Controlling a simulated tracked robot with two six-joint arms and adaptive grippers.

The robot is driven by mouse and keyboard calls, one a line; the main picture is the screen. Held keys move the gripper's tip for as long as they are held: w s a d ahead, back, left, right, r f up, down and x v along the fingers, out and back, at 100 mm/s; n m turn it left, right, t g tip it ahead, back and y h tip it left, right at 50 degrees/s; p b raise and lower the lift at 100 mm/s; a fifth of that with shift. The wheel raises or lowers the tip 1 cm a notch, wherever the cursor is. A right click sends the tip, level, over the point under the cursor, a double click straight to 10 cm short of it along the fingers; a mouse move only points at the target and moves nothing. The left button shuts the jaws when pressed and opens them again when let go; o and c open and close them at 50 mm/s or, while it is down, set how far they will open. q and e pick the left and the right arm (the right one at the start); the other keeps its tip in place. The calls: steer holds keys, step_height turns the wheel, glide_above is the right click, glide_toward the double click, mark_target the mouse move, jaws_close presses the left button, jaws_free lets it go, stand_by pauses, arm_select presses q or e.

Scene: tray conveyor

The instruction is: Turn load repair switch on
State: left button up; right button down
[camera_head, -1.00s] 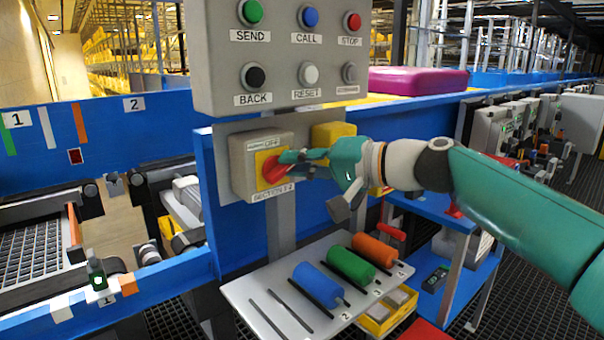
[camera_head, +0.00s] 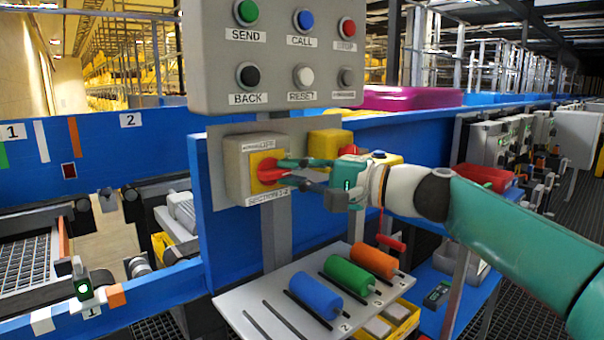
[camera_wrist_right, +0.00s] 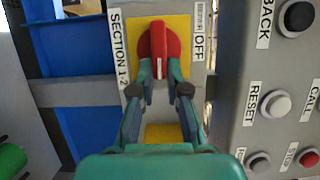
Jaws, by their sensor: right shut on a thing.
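The switch is a red rotary knob (camera_head: 270,172) on a yellow plate of a grey box (camera_head: 237,172), below the button panel. The box label reads SECTION 1-2. In the right wrist view the knob (camera_wrist_right: 159,50) has its handle upright in the picture, with the word OFF to its right. My right gripper (camera_head: 284,169) is shut on the knob, its arm coming in from the right. In the right wrist view its two fingertips (camera_wrist_right: 160,75) grip the handle's near end from both sides. The fingers partly hide the knob in the head view. My left gripper is not in view.
A grey button panel (camera_head: 271,46) hangs just above the switch. A grey shelf (camera_head: 262,318) with blue, green and orange cylinders (camera_head: 350,275) lies below. A yellow box (camera_head: 328,144) stands behind the gripper. Conveyor rollers and blue rails (camera_head: 90,150) are at left.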

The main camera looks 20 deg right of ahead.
steer(key=shift+w+a+f, duration=0.1)
steer(key=shift+a+f, duration=0.05)
steer(key=shift+a, duration=0.05)
steer(key=c, duration=1.3)
jaws_free()
steer(key=shift+o, duration=0.7)
steer(key=shift+w+a, duration=0.1)
steer(key=shift+w, duration=0.05)
steer(key=shift+d, duration=0.2)
steer(key=v, duration=1.2)
